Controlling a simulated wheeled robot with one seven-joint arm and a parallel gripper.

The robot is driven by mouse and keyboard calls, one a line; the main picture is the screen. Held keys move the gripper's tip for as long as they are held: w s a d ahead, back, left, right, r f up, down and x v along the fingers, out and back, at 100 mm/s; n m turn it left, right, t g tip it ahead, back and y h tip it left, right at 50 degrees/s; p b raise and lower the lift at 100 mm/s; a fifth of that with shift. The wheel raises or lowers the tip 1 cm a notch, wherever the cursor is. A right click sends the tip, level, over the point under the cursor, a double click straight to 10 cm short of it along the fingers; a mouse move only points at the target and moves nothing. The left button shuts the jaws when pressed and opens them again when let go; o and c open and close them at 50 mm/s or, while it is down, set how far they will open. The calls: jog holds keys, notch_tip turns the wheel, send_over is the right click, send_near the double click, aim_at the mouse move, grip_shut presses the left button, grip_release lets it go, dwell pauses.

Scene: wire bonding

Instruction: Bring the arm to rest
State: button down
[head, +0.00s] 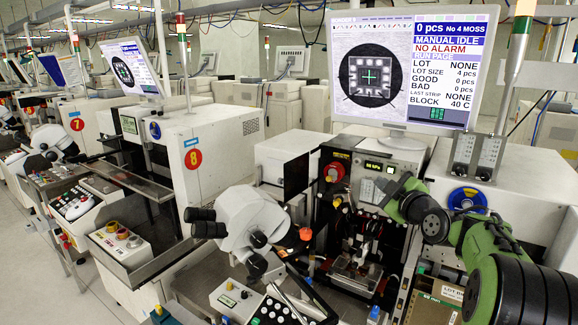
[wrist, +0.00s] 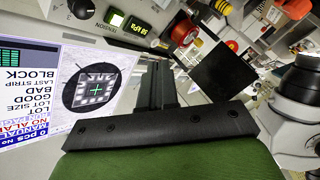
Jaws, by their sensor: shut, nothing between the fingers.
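My gripper (wrist: 159,72) shows in the wrist view beyond its black crossbar and green wrist cover. Its two dark fingers lie together with nothing between them. The fingers point past the monitor toward the machine front, and I see them touching nothing. In the head view my green and black arm is bent at the right, in front of the wire bonder (head: 402,157). Its forearm points left toward the bonder's panel. The fingers are hard to make out there.
The monitor (head: 408,65) stands on the bonder and also shows in the wrist view (wrist: 40,105). A white microscope (head: 252,220) stands left of the work area, and also shows at the right of the wrist view (wrist: 293,100). Another bonder (head: 205,155) stands to the left.

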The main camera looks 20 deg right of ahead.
jog(key=s+a+f+m+g+y, duration=0.1)
jog(key=s+a+f+g, duration=0.3)
jog(key=a, duration=0.6)
jog(key=s+a+r+m+g+y, duration=0.1)
jog(key=s+a, duration=0.4)
jog(key=a, duration=0.4)
jog(key=s+a+f+m+g, duration=0.2)
jog(key=s+f, duration=0.1)
jog(key=s, duration=0.5)
jog(key=s+a+f+m+g, duration=0.2)
jog(key=s+f, duration=0.2)
jog(key=s, duration=0.5)
jog(key=s+a+f+m+g+h, duration=0.1)
jog(key=s+a+f+m+g, duration=0.1)
jog(key=s, duration=0.7)
jog(key=shift+a+f+m+g, duration=0.15)
jog(key=shift+f+m+g, duration=0.15)
jog(key=shift+f+m, duration=0.4)
